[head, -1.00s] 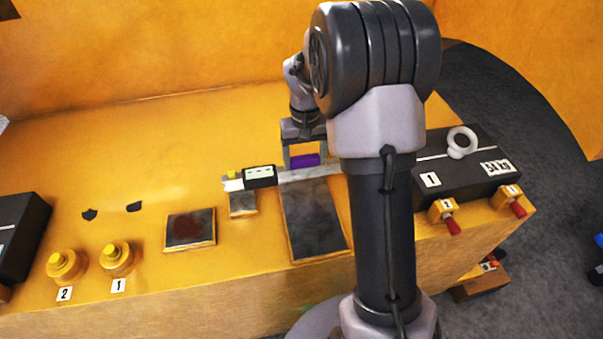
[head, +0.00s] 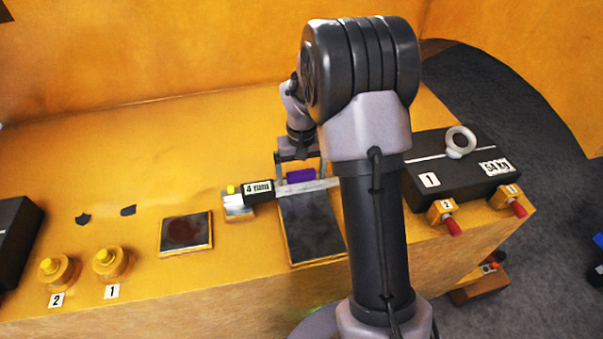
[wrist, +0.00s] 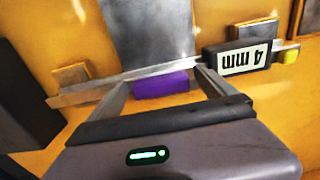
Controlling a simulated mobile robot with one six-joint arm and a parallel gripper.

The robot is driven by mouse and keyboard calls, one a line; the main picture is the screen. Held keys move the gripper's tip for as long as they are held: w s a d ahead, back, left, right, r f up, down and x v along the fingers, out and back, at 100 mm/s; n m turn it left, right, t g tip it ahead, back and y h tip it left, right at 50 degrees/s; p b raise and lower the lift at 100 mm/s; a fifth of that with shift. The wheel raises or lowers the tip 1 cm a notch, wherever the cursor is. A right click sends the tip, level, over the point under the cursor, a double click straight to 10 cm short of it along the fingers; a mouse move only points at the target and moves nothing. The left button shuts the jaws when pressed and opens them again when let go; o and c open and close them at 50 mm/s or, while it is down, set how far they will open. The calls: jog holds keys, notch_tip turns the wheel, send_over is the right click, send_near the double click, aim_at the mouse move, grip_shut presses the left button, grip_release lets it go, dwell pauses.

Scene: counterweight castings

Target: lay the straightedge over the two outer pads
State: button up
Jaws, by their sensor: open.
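The straightedge is a thin grey bar (head: 318,187) with a purple grip block (head: 300,175) and a black gauge box (head: 258,191) reading 4 mm. It crosses the far part of the large dark middle pad (head: 310,232). Its gauge end lies over the small outer pad (head: 238,212). In the wrist view, its other end passes at the edge of the other small outer pad (wrist: 70,75); I cannot tell whether it touches. My arm hides that end in the head view. My gripper (wrist: 160,84) is open, its fingers on either side of the purple block (wrist: 160,84).
A square pad with a reddish stain (head: 186,234) and two yellow-topped knobs (head: 110,262) are at left. The yellow surface behind is clear.

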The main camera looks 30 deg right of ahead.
aim_at(302, 173)
notch_tip(302, 173, up, 12)
jog(key=p, duration=0.4)
jog(key=s+a+r+t, duration=0.2)
jog(key=s+a+r, duration=0.35)
jog(key=r, duration=0.25)
jog(key=s+a+r+t+y, duration=0.1)
jog(key=s+a+r+t, duration=0.1)
jog(key=s+a, duration=0.4)
jog(key=s+a+r+m+t+y, duration=0.1)
jog(key=s+a+r, duration=0.1)
jog(key=s+a, duration=0.4)
jog(key=s, duration=0.5)
jog(key=shift+s+a+t, duration=0.3)
jog(key=shift+s+t, duration=0.05)
jog(key=shift+t, duration=0.05)
